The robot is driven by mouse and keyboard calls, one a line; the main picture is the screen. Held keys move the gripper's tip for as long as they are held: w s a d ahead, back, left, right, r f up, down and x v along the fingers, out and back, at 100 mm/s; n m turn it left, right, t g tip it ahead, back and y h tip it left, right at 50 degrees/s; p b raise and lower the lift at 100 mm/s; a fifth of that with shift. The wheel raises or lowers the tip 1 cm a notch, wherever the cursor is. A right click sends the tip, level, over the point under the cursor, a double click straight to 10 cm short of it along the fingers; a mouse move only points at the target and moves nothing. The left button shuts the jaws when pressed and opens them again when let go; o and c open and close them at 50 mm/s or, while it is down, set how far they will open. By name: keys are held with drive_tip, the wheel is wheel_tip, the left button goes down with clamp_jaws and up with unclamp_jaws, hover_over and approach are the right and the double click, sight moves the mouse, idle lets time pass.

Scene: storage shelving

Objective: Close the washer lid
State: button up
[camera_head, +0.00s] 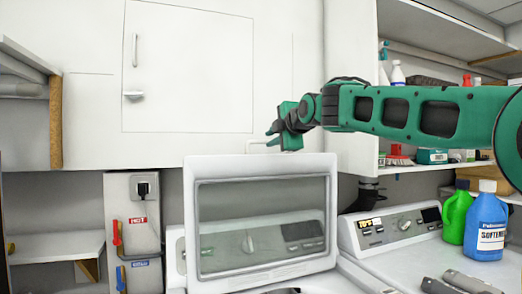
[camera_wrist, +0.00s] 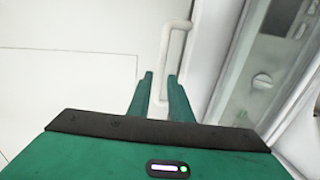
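The washer lid (camera_head: 262,274) stands open and upright, a white frame around a large glass window. It also shows at the right of the wrist view (camera_wrist: 218,85). A thin white handle (camera_head: 258,143) sits on the lid's top edge; in the wrist view the handle (camera_wrist: 164,48) runs down between my fingers. My gripper (camera_head: 274,137) is at the top of the lid, beside the handle. In the wrist view my gripper (camera_wrist: 160,78) has its two green fingers apart, one on each side of the handle. Whether either finger touches it is unclear.
A white cabinet door (camera_head: 188,70) is on the wall behind the lid. A second machine with a control panel (camera_head: 395,225) stands at the right, bearing a green bottle (camera_head: 456,215) and a blue softener bottle (camera_head: 486,225). Stocked shelves (camera_head: 430,168) are behind my arm.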

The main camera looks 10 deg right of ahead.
drive_tip(key=x, duration=1)
drive_tip(key=shift+f, duration=0.1)
drive_tip(key=shift+s, duration=0.1)
clamp_jaws()
